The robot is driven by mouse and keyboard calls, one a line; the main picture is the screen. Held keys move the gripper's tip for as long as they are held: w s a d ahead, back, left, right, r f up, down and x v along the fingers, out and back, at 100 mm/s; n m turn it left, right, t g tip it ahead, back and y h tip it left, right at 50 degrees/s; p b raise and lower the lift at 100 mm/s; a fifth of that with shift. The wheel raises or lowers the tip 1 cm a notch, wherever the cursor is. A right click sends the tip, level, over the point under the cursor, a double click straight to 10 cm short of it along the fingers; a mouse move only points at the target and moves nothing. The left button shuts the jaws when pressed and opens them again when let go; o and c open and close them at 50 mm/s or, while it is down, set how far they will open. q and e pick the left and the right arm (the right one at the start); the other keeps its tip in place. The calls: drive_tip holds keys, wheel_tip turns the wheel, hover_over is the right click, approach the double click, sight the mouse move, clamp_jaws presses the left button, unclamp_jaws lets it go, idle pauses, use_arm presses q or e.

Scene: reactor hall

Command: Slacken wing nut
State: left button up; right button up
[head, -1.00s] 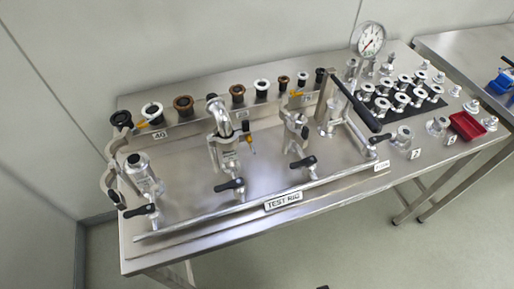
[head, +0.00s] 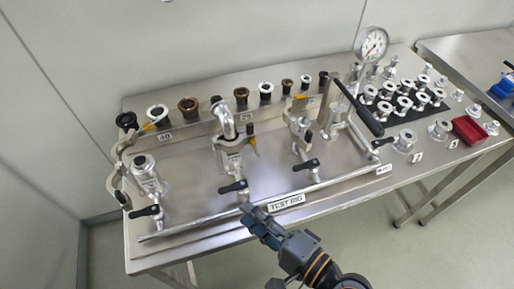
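The test rig (head: 200,215) stands on a steel table, with several metal valve fittings and black levers along its front pipe. The middle fitting (head: 230,150) carries a bent pipe on top and a clamp with a small orange-and-dark piece (head: 253,145) on its right side. A wing nut is too small to make out for certain. My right gripper (head: 248,211) comes in from below and points up-left at the rig's front edge, close to the middle black lever (head: 232,187). Whether its fingers are apart I cannot tell. My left gripper is not in view.
A pressure gauge (head: 372,43) and a long black handle (head: 360,110) rise at the rig's right end. Several ring fittings stand on a black mat (head: 392,121), near a red bin (head: 469,131). Rings line the back. A second table is at the far right.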

wheel_tip(320, 180, up, 4)
drive_tip(key=w+d+m+t+h, duration=0.15)
drive_tip(key=m+t, duration=0.35)
drive_tip(key=m, duration=0.5)
drive_tip(key=m+t+h+p, duration=0.1)
drive_tip(key=m+h+p, duration=0.35)
drive_tip(key=m, duration=0.55)
approach(257, 151)
wheel_tip(257, 151, up, 2)
drive_tip(key=x, duration=0.2)
drive_tip(key=p+x, duration=0.1)
drive_tip(key=x, duration=0.2)
drive_tip(key=p+x, duration=0.1)
drive_tip(key=x, duration=0.2)
drive_tip(key=shift+a+f, duration=0.1)
drive_tip(key=shift+f, duration=0.2)
drive_tip(key=shift+w+a+f+p, duration=0.1)
drive_tip(key=shift+w+p, duration=0.1)
drive_tip(key=shift+w, duration=0.1)
drive_tip(key=shift+w+a+p, duration=0.1)
drive_tip(key=shift+w+p, duration=0.05)
drive_tip(key=shift+w, duration=0.2)
drive_tip(key=shift+c, duration=0.5)
clamp_jaws()
